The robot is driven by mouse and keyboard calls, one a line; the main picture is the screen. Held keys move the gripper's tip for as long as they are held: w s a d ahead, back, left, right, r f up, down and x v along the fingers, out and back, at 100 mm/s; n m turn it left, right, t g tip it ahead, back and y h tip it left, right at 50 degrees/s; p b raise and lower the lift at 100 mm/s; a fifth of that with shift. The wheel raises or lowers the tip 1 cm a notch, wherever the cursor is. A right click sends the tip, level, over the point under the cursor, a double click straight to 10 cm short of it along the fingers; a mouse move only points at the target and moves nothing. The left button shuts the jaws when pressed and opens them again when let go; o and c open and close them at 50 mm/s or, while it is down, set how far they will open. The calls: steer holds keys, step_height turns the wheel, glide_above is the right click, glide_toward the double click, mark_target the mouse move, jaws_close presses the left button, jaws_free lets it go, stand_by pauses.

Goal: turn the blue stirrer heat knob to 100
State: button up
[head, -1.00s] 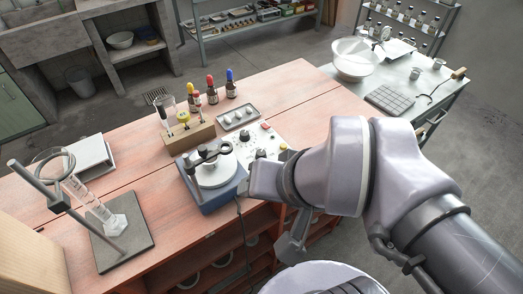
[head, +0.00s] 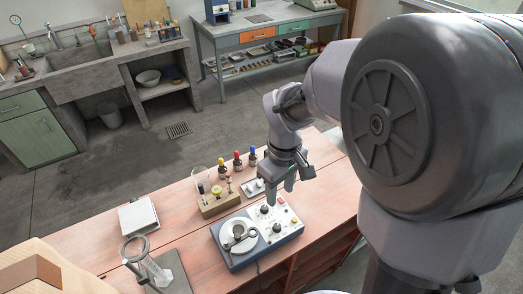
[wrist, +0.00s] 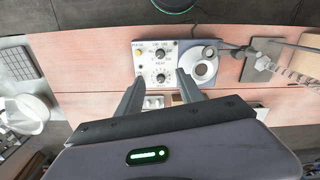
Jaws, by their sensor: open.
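The blue stirrer (head: 262,252) stands on the red-brown bench, with a round plate (head: 239,235) on its left and a white control panel on its right. Two dark knobs sit on the panel, one farther back (head: 264,209) and one nearer the front (head: 277,227). The wrist view shows the panel (wrist: 142,65) with an upper knob (wrist: 161,54) and a lower knob (wrist: 161,78); small lettering lies between them, its match to either knob unclear. My gripper (head: 281,193) is open and empty, pointing down above the panel's back edge. Its fingers (wrist: 159,76) flank the lower knob in the wrist view, apparently above it.
A wooden rack (head: 219,203) and dropper bottles with coloured caps stand behind the stirrer. A small metal tray (head: 254,188) lies close behind the panel. A balance (head: 138,218) and a clamp stand (head: 172,270) are to the left. Bare bench lies right of the stirrer.

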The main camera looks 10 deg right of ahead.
mark_target(277, 226)
step_height(277, 226, down, 17)
steer(key=b, duration=0.5)
steer(key=shift+s+r, duration=0.1)
jaws_close()
